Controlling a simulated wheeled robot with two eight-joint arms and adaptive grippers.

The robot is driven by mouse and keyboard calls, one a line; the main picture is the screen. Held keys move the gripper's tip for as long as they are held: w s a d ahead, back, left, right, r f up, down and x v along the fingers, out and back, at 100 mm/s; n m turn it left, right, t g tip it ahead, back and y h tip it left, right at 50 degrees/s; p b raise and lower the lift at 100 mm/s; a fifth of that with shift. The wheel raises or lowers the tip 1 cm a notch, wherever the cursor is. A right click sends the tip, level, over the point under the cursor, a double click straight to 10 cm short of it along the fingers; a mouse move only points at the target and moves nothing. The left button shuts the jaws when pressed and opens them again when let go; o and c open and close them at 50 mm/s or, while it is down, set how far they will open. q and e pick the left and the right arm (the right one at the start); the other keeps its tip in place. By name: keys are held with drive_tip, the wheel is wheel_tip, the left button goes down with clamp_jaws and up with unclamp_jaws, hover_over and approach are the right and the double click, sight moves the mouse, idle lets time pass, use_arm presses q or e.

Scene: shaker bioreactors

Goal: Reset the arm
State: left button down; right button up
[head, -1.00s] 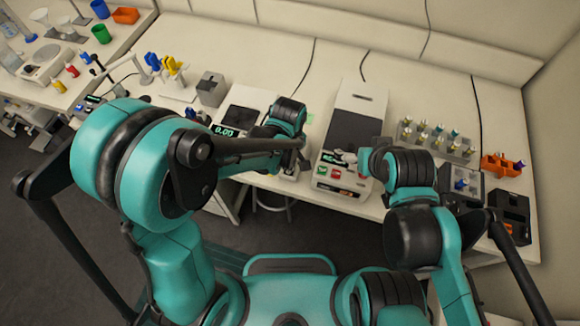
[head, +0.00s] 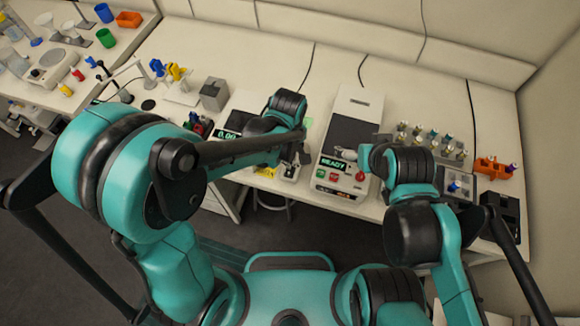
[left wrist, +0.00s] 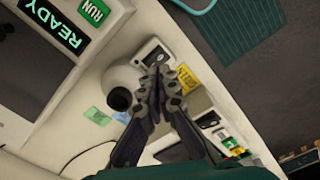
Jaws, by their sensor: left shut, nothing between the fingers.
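My left arm reaches in from the left in the head view. Its gripper (head: 292,166) is over the bench's front edge, left of the white shaker bioreactor (head: 327,174). In the left wrist view the left gripper's fingers (left wrist: 163,78) are together and empty, over a small white device (left wrist: 122,80) with a dark round part. The shaker's display (left wrist: 58,22) reads READY, beside a green RUN button (left wrist: 94,11). My right arm is bent at the shaker's right side; its gripper (head: 372,150) is small and partly hidden, so its jaws cannot be made out.
A balance with a lit display (head: 199,131) stands left of the left gripper. A rack of several vials (head: 430,143) and an orange holder (head: 491,168) stand at the right. A grey block (head: 214,95) sits further left. The bench behind the shaker is clear.

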use_arm(q)
drive_tip(key=shift+r, duration=0.55)
use_arm(e)
drive_tip(key=shift+r, duration=0.35)
use_arm(q)
drive_tip(key=shift+a, duration=0.2)
use_arm(e)
wheel_tip(320, 180, down, 14)
drive_tip(key=b, duration=1.3)
drive_tip(key=shift+r, duration=0.2)
use_arm(q)
drive_tip(key=s+a+m+t, duration=0.2)
drive_tip(key=a+m+t, duration=0.1)
drive_tip(key=a, duration=0.5)
drive_tip(key=s+a+m+t, duration=0.3)
drive_tip(key=a+m+t, duration=0.1)
drive_tip(key=a, duration=0.5)
drive_tip(key=shift+a+m, duration=0.2)
drive_tip(key=shift+m, duration=0.5)
use_arm(e)
drive_tip(key=shift+f, duration=0.1)
use_arm(q)
drive_tip(key=shift+s+r, duration=0.1)
